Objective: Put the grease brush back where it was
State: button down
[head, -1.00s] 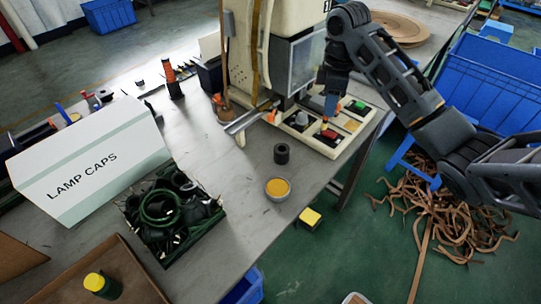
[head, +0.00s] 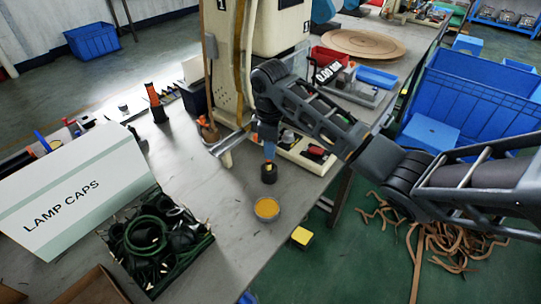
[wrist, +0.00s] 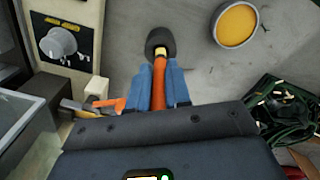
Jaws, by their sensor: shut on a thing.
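My gripper (head: 268,138) has blue fingers and is shut on the grease brush (wrist: 160,92), gripping its orange handle. The brush points down, and its pale yellow collar (head: 269,161) shows below the fingers. A round tin of yellow grease (head: 266,209) stands in front of the holder.
A dark bin of green cables (head: 160,240) and a LAMP CAPS box (head: 75,195) stand left.

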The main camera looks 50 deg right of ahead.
aim_at(270, 164)
jog(key=shift+f, duration=1.7)
jog(key=shift+f, duration=0.2)
jog(key=c, duration=1.1)
grip_release()
jog(key=shift+r, duration=0.1)
notch_tip(270, 164, up, 12)
jog(key=shift+r+p, duration=0.15)
jog(key=shift+p, duration=0.4)
